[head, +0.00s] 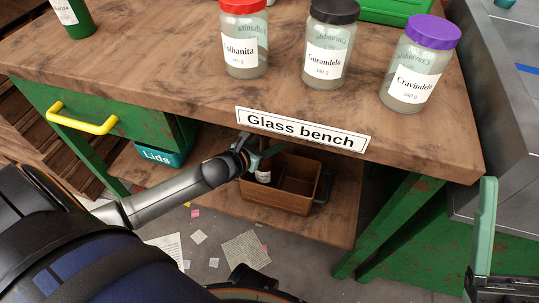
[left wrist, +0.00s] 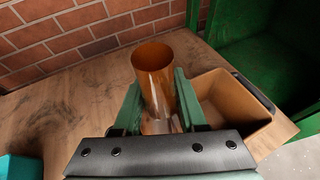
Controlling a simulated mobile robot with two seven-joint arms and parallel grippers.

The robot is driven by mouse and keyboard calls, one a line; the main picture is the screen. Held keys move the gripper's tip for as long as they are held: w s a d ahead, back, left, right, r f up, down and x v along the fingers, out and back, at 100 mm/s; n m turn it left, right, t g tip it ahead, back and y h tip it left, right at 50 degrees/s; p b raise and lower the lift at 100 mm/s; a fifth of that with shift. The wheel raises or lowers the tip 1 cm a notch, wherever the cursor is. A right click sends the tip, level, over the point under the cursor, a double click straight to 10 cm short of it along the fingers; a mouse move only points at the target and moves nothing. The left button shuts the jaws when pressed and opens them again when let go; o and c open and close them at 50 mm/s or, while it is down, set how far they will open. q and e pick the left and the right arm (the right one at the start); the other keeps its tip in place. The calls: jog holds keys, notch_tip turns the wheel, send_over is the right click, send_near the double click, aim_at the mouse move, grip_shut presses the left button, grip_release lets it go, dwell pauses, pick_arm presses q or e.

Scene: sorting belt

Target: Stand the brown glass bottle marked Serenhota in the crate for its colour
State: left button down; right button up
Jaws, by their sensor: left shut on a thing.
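The brown glass bottle (left wrist: 152,75) is between the green fingers of my left gripper (left wrist: 157,108), which is shut on it. In the head view my left gripper (head: 254,157) is under the bench top, at the left part of a brown crate (head: 290,203) on the lower shelf. The bottle's white label (head: 263,176) shows there, too small to read. I cannot tell whether the bottle's base is inside the crate or touches its floor. The crate's right part looks empty. One finger of my right gripper (head: 485,225) shows at the right edge.
The bench top (head: 160,55) carries lidded jars (head: 244,45) and a green bottle (head: 75,18). Its edge, with a "Glass bench" sign (head: 302,130), overhangs the shelf. A teal "Lids" bin (head: 160,155) stands left of the crate. A brick wall (left wrist: 70,35) is behind.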

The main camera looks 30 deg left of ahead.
pick_arm(q)
notch_tip(320, 180, down, 4)
jog(key=shift+f+b, duration=0.1)
jog(key=shift+b, duration=0.95)
jog(key=shift+c, duration=2.2)
grip_release()
jog(key=p+v, duration=0.4)
jog(key=v, duration=0.7)
jog(key=shift+s+a+r+p, duration=0.15)
jog(key=shift+s+r+p, duration=0.2)
jog(key=shift+s, duration=0.15)
